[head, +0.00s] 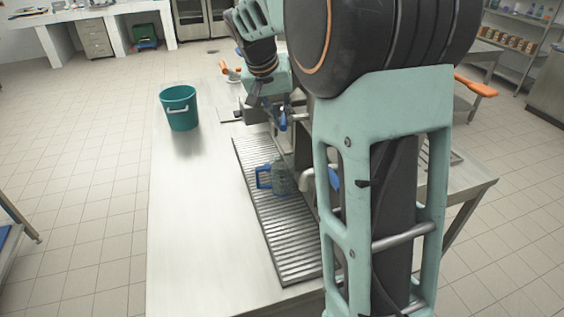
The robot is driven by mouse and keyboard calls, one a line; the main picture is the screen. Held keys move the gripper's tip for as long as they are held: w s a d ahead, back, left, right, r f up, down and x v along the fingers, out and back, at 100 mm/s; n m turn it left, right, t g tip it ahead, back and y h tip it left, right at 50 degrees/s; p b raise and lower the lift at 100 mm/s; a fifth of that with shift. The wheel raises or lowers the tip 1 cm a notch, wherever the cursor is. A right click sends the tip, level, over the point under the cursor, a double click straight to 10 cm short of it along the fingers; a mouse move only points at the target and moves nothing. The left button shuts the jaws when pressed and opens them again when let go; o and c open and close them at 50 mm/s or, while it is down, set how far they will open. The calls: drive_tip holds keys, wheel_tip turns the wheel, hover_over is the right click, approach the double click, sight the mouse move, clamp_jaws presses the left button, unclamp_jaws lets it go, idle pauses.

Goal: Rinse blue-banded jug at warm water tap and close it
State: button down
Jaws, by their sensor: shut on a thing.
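The blue-banded jug (283,181), clear with a blue handle on its left, stands upright on the ribbed drain tray. A metal spout (307,181) is just to its right; I cannot tell whether water runs. My gripper (257,97) is farther back, above the far end of the tray and apart from the jug. Its dark fingers are at a blue tap handle (283,121) and look shut on it, though the contact is small and partly hidden. Another blue part (334,178) shows behind my arm. My arm hides much of the taps, and I cannot tell which is warm.
The ribbed drain tray (284,245) runs along the steel counter (195,225). A green bucket (180,108) stands at the counter's far left. The counter left of the tray is clear. An orange handle (476,85) shows right of my arm. Shelves (525,45) stand at the back right.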

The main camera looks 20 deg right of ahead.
drive_tip(key=shift+s+d+n+t+y, duration=0.25)
drive_tip(key=shift+d+n, duration=0.35)
drive_tip(key=shift+n, duration=0.3)
drive_tip(key=shift+s+d+n+t+y, duration=0.15)
drive_tip(key=shift+d+n+y, duration=0.3)
drive_tip(key=shift+n, duration=0.45)
drive_tip(key=shift+d, duration=0.1)
drive_tip(key=shift+d+n+p, duration=0.4)
drive_tip(key=shift+d+n, duration=0.15)
drive_tip(key=shift+n, duration=0.25)
drive_tip(key=shift+d+y, duration=0.2)
drive_tip(key=shift+y, duration=0.1)
drive_tip(key=c, duration=1.8)
unclamp_jaws()
drive_tip(key=shift+d, duration=0.2)
drive_tip(key=shift+a, duration=0.1)
drive_tip(key=shift+a, duration=0.1)
